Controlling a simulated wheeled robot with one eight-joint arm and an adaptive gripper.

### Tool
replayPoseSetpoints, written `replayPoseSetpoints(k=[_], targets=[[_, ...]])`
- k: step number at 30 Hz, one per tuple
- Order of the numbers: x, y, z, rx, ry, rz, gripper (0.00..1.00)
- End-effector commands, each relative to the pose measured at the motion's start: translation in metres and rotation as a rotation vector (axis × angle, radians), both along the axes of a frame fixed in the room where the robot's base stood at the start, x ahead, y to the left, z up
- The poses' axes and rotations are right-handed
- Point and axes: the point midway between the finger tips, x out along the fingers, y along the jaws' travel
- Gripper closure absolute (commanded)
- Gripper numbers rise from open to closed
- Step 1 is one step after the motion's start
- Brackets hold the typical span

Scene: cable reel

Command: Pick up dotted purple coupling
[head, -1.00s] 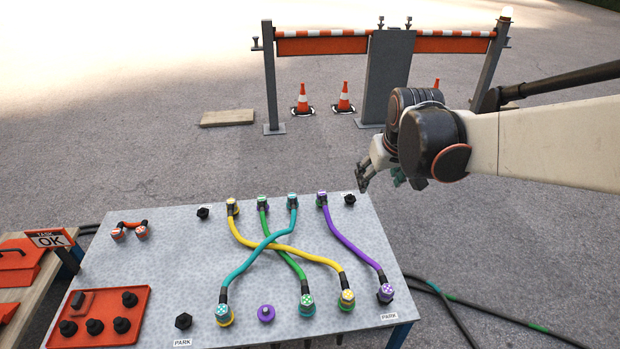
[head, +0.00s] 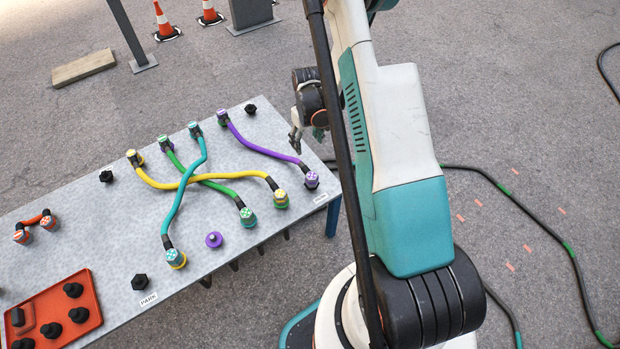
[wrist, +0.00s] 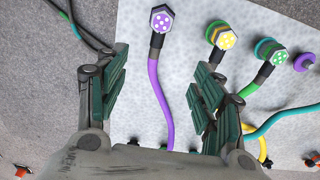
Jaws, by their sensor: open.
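The dotted purple coupling (head: 312,179) sits at the table's right end, at the near end of a purple cable (head: 265,147). In the wrist view the coupling (wrist: 162,20) shows white dots on a dark-rimmed purple face, at top centre beyond my fingertips. My gripper (head: 297,147) is above the table's right end, apart from the coupling. In the wrist view my gripper (wrist: 160,78) is open and empty, with the purple cable showing between its fingers. The cable's other end (head: 222,116) is at the far edge; its face pattern is too small to read.
Yellow (head: 281,198), green (head: 248,217) and teal (head: 176,258) couplings stand along the near edge, their cables crossing. A separate purple piece (head: 214,239) stands between green and teal. An orange tray (head: 60,312) holds black caps at left. Hoses lie on the ground at right.

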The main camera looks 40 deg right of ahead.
Motion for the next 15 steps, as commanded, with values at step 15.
replayPoseSetpoints(k=[15], targets=[[-0.015,-0.008,-0.083,0.015,0.042,0.0,0.38]])
